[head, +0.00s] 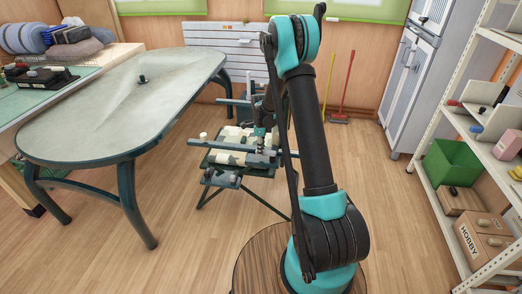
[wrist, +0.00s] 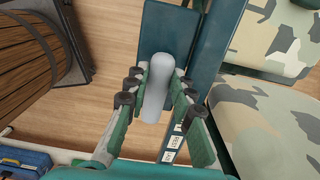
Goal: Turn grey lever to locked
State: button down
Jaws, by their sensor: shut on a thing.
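The grey lever (wrist: 158,92) is a smooth, rounded light-grey bar in the wrist view, in front of a dark blue-green plate (wrist: 167,28). My gripper (wrist: 160,78) has its two green fingers on either side of the lever, shut on it. Small white labels (wrist: 171,148) sit on the dark rail below the lever; their text is too small to read. In the head view my gripper (head: 257,132) is at the camouflage-covered seat frame (head: 228,158); the lever cannot be made out there.
Camouflage pads (wrist: 265,125) lie close on the right in the wrist view. A round wooden piece (wrist: 28,58) is at upper left, a blue case (wrist: 24,160) at lower left.

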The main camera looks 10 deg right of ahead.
dwell(0.3)
jog(key=c, duration=1.3)
grip_release()
jog(key=shift+r, duration=0.1)
notch_tip(320, 180, up, 12)
jog(key=shift+f, duration=0.1)
jog(key=s+d+r+n+t, duration=0.1)
jog(key=s+d+r+n, duration=0.15)
jog(key=s+n, duration=0.4)
jog(key=s+d+r+n+t, duration=0.1)
jog(key=s+r+n, duration=0.3)
jog(key=s, duration=0.6)
jog(key=s+f+n, duration=0.1)
jog(key=s+n, duration=0.2)
jog(key=s, duration=0.3)
jog(key=s+d+f+n+t, duration=0.1)
jog(key=s+n, duration=0.3)
jog(key=s, duration=0.2)
jog(key=s+d+f+n+t, duration=0.1)
jog(key=s+n, duration=0.3)
jog(key=s, duration=0.2)
jog(key=shift+s+d+f, duration=0.1)
jog(key=shift+s+d, duration=0.1)
jog(key=shift+s, duration=0.1)
